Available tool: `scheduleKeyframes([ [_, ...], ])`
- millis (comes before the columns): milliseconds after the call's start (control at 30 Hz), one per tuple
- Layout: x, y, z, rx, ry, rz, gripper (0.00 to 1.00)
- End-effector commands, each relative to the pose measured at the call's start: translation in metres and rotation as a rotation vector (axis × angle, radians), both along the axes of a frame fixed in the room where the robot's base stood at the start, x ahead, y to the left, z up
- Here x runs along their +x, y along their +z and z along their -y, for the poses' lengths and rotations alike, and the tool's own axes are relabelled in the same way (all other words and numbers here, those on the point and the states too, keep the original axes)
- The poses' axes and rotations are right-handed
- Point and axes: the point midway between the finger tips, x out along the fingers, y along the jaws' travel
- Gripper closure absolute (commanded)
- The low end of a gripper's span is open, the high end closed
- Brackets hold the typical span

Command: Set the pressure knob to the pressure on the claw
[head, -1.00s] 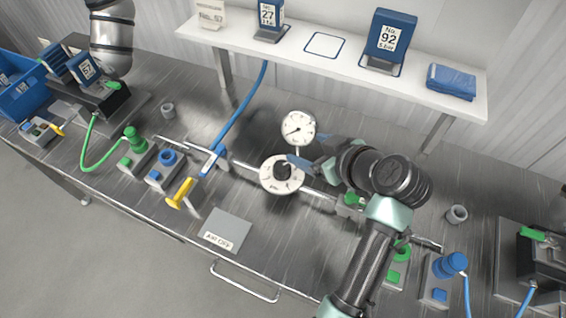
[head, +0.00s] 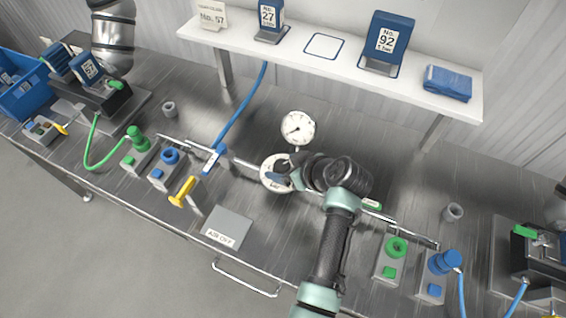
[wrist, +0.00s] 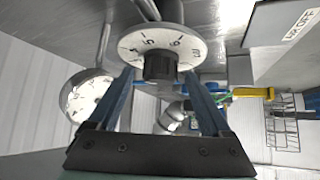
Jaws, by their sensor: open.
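The pressure knob (wrist: 160,66) is black and sits on a round white numbered dial (wrist: 185,40). The dial also shows on the bench pipe in the head view (head: 265,175), its right side hidden by my gripper. My gripper (wrist: 158,80) is open, its two dark blue fingers pointing at the knob with their tips at its left and right sides; I cannot tell whether they touch it. A blue claw with a white label (head: 88,68) stands in a dark fixture at the left; its pressure text is too small to read. A white round gauge (head: 298,128) stands behind the dial.
A yellow lever (head: 183,190) and an "AIR OFF" plate (head: 229,228) are left and front of the dial. A blue hose (head: 240,110) rises behind. Green and blue fittings (head: 397,247) stand right of my arm. A white shelf (head: 300,55) carries blue labelled units.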

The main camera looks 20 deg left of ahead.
Motion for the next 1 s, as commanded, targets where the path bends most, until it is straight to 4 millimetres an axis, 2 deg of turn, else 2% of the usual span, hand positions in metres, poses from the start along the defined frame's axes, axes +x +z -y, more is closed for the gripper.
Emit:
scheduleKeyframes([
  [133,0.0033,-0.0065,-0.0056,0.000,-0.001,0.000,0.17],
  [467,0.0040,-0.0081,-0.0071,-0.001,-0.001,0.001,0.17],
  [900,0.0039,-0.0080,-0.0068,0.000,-0.001,0.000,0.96],
  [933,0.0039,-0.0080,-0.0068,0.000,-0.001,0.000,1.00],
  [1000,0.0037,-0.0078,-0.0070,0.000,-0.006,0.000,1.00],
])
